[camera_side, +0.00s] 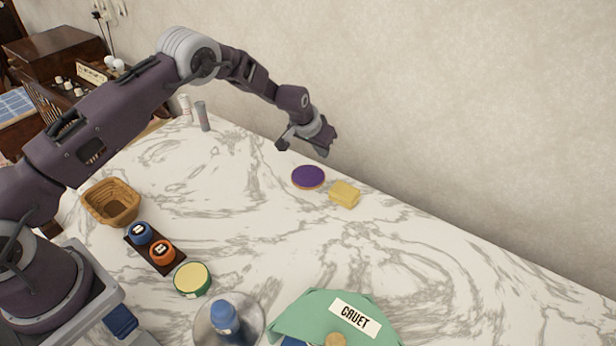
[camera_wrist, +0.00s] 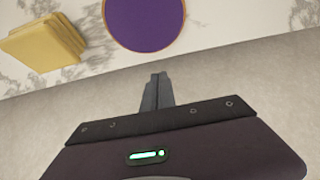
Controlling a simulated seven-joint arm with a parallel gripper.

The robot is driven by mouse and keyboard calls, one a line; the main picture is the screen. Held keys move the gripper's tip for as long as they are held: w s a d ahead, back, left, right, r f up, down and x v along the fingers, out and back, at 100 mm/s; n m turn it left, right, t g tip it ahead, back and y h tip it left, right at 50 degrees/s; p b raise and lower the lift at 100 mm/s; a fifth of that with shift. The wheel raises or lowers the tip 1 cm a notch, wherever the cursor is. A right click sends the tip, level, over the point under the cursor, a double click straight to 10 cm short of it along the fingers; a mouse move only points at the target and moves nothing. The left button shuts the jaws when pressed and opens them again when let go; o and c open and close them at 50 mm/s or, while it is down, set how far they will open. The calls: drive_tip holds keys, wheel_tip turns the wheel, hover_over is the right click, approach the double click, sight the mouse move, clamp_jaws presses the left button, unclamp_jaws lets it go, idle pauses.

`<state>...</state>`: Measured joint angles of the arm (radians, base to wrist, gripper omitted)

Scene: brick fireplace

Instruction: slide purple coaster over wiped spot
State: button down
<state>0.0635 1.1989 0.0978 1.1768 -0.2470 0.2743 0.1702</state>
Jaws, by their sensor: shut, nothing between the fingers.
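The purple coaster (camera_side: 308,177) is a round disc with a thin orange-brown rim, lying flat on the marble table near its back edge. It also shows at the top of the wrist view (camera_wrist: 144,22). A yellow sponge-like block (camera_side: 344,194) lies just right of the coaster, a small gap apart; in the wrist view it is at the upper left (camera_wrist: 42,44). My gripper (camera_side: 322,152) is above the table, just behind and above the coaster, not touching it. Its fingers are together and empty in the wrist view (camera_wrist: 157,78). I cannot make out a wiped spot.
At the front left stand a wicker basket (camera_side: 111,203), a dark tray (camera_side: 172,266) with blue-topped and orange-topped jars, and a yellow-lidded tin (camera_side: 192,279). A blue-topped item on a round plate (camera_side: 204,335) and a green cloth (camera_side: 300,318) labelled CRUET are in front. The table's middle is clear.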

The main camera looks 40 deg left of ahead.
drive_tip(key=shift+f, duration=1.35)
drive_tip(key=shift+s, duration=0.1)
wheel_tip(320, 180, up, 8)
idle(0.4)
